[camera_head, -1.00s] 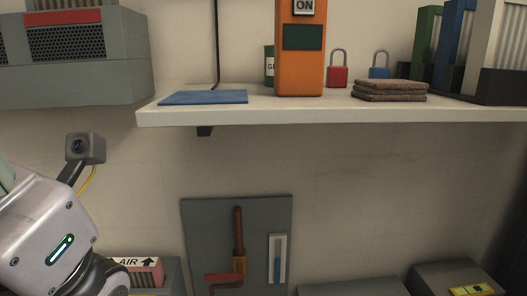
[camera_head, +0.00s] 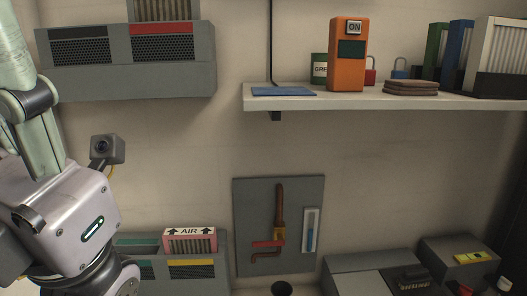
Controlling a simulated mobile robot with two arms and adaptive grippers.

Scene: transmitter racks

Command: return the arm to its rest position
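My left arm (camera_head: 72,215) fills the left side of the head view, with pale green and light grey links and a lit green strip. A dark joint shows at its lower end, by the bottom edge. The fingers of my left gripper are not in view, so what it may hold is hidden. My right arm and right gripper are not in view.
A wall shelf (camera_head: 430,104) holds an orange device (camera_head: 347,72), a green can (camera_head: 319,69), a blue mat (camera_head: 284,91), padlocks, folded brown cloths (camera_head: 410,88) and binders. A pink-framed AIR filter (camera_head: 190,241) sits on a grey unit behind my arm. Grey cabinets stand lower right.

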